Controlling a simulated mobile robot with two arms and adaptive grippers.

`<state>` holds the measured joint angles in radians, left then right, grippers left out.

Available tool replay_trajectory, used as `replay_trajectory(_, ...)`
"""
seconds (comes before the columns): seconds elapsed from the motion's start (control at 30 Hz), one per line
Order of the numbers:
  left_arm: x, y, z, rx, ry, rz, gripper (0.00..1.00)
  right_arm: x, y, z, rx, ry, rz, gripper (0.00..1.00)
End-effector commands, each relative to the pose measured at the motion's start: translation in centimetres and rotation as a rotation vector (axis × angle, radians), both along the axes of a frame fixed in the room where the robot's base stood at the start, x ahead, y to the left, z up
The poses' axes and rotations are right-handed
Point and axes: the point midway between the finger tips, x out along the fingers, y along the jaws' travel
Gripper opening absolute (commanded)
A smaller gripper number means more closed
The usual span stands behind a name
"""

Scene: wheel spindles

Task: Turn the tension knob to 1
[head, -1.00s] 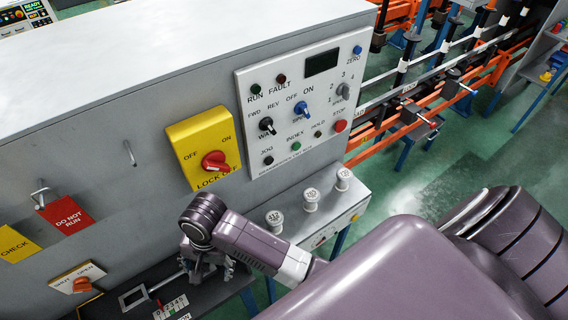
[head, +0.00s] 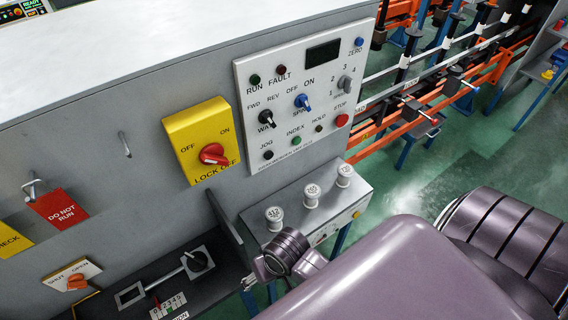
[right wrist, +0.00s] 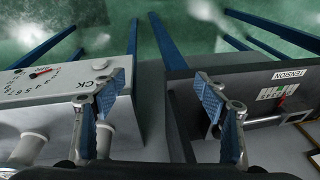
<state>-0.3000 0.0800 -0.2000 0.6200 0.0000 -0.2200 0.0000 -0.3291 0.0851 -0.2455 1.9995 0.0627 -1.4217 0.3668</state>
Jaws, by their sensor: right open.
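The tension unit is a dark tray (head: 215,290) at the lower left of the head view. The right wrist view shows the TENSION label (right wrist: 290,73) and the scale with a red pointer (right wrist: 282,98). My right gripper (right wrist: 160,108) is open and empty, with the tray's edge beyond its right finger. In the head view it (head: 248,284) is right of the knob, apart from it. My left gripper is not in view.
A control panel (head: 290,145) and a yellow lock-off switch (head: 203,150) are on the cabinet wall. A grey box with several white knobs (head: 312,195) stands beside the tray. A shut/open switch (head: 72,278) is at the lower left.

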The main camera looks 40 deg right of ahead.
Motion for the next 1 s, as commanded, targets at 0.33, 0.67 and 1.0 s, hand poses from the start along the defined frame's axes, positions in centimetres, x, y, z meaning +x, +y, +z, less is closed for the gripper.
replay_trajectory(0.33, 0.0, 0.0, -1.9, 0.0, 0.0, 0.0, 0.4, -0.8, -1.1, -7.2, -0.033, 0.007, 0.045, 0.67)
replay_trajectory(0.67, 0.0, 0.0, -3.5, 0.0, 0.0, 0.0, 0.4, -2.0, -1.9, -13.7, -0.054, 0.019, 0.075, 0.67)
replay_trajectory(1.0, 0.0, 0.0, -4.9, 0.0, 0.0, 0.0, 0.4, -3.7, -2.8, -19.5, -0.074, 0.028, 0.104, 0.67)
